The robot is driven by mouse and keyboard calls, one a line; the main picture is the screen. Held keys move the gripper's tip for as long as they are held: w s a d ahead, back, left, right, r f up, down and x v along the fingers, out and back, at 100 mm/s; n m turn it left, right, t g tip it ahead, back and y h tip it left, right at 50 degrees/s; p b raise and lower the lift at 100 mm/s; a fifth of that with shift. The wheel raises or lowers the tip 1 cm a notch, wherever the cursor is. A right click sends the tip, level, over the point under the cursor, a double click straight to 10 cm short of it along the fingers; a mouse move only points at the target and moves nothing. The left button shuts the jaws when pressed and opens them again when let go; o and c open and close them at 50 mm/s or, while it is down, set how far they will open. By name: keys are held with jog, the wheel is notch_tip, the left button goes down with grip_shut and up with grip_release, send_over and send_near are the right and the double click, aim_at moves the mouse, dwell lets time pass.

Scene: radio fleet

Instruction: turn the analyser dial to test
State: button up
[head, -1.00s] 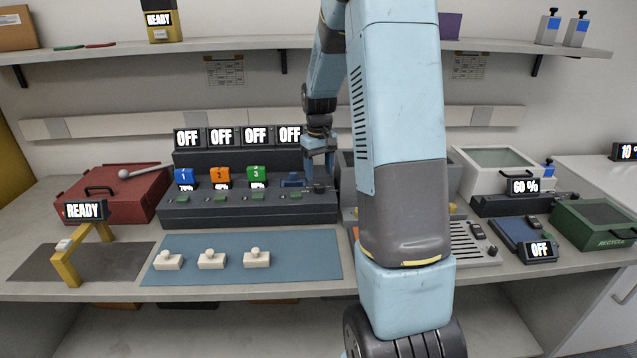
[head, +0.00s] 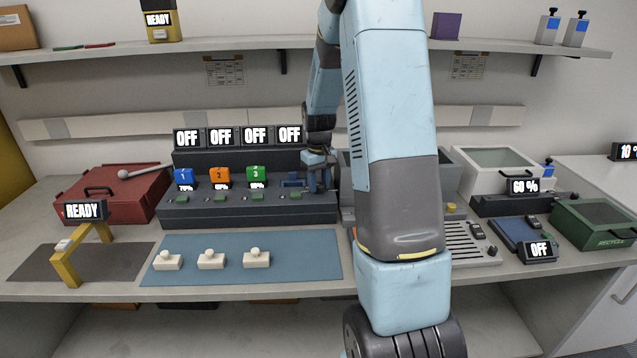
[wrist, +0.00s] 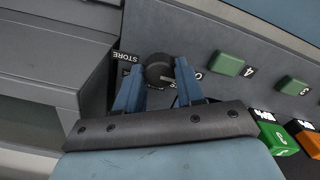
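A round black dial (wrist: 158,70) sits on the grey unit (head: 245,214), with a STORE label at its left in the wrist view and a partly covered label at its right. I cannot read a test mark. My gripper (wrist: 158,76) points down at the dial, with one blue finger on each side of it. The fingers stand apart and look close to the dial's sides; I cannot see them pressing on it. In the head view my gripper (head: 319,184) is at the unit's right end and hides the dial.
Green buttons (wrist: 227,64) lie along the unit beside the dial. Numbered blue, orange and green blocks (head: 220,175) stand behind them, under several OFF displays (head: 221,137). A blue mat (head: 215,272) with white knobbed pieces lies in front. A grey bin stands close on the right.

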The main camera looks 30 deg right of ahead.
jog(key=c, duration=0.6)
jog(key=shift+o, duration=0.2)
jog(key=shift+m, duration=0.3)
jog(key=m, duration=0.3)
jog(key=shift+m, duration=2.5)
jog(key=shift+a, duration=0.1)
jog(key=o, duration=1)
jog(key=shift+o, duration=0.2)
jog(key=shift+r, duration=0.1)
